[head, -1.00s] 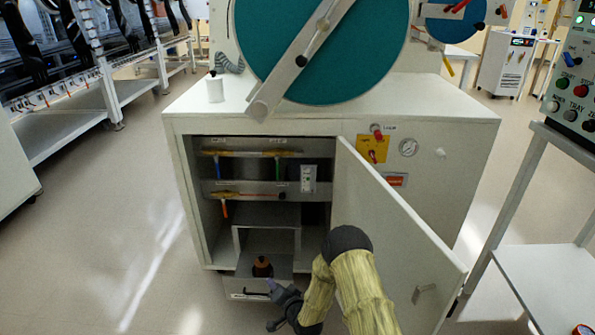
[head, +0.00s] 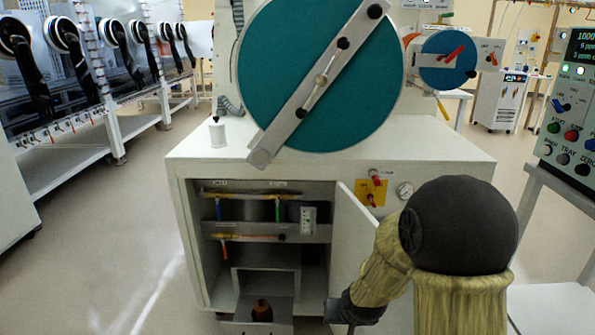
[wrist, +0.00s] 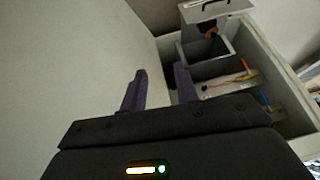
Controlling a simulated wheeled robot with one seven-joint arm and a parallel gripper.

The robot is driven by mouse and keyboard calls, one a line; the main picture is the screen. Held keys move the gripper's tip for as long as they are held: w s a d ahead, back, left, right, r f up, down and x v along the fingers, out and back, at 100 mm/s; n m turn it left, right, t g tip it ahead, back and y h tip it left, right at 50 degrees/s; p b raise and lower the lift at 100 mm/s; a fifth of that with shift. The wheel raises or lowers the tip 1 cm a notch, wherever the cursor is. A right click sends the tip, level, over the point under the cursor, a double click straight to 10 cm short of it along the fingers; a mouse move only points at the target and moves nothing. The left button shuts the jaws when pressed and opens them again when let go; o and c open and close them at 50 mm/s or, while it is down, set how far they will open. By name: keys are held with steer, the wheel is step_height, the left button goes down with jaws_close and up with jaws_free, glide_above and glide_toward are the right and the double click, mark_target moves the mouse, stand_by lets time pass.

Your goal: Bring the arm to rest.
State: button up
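My gripper (wrist: 159,82) shows two purple-grey fingers set apart in the wrist view, with nothing held between them. In the head view my gripper (head: 352,309) is low, in front of the open cabinet door (head: 350,235) and right of the pulled-out drawer (head: 240,327). My arm is bent, its rounded dark joint large at the right; it hides much of the door. A dark bottle with an orange-brown top (head: 262,310) stands in the drawer, apart from my gripper. The bottle also shows in the wrist view (wrist: 210,31).
The white cabinet (head: 410,152) carries a large teal round door with a diagonal bar (head: 325,75). Inside it are shelves with coloured-handled valves (head: 247,193). A control panel on a stand (head: 570,130) is at the right. Open floor (head: 110,260) lies to the left.

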steer(key=s+d+r+g+h+p, duration=0.15)
steer(key=s+r, duration=0.25)
steer(key=s, duration=0.4)
steer(key=s+d+r+g+y, duration=0.1)
steer(key=s+d+r+g, duration=0.15)
steer(key=s, duration=0.45)
step_height(320, 180, up, 38)
steer(key=p, duration=3.7)
steer(key=shift+d+r+t+p, duration=0.2)
steer(key=shift+d+t+p, duration=0.1)
steer(key=shift+t, duration=0.1)
steer(key=shift+w+h, duration=0.1)
steer(key=shift+h, duration=0.15)
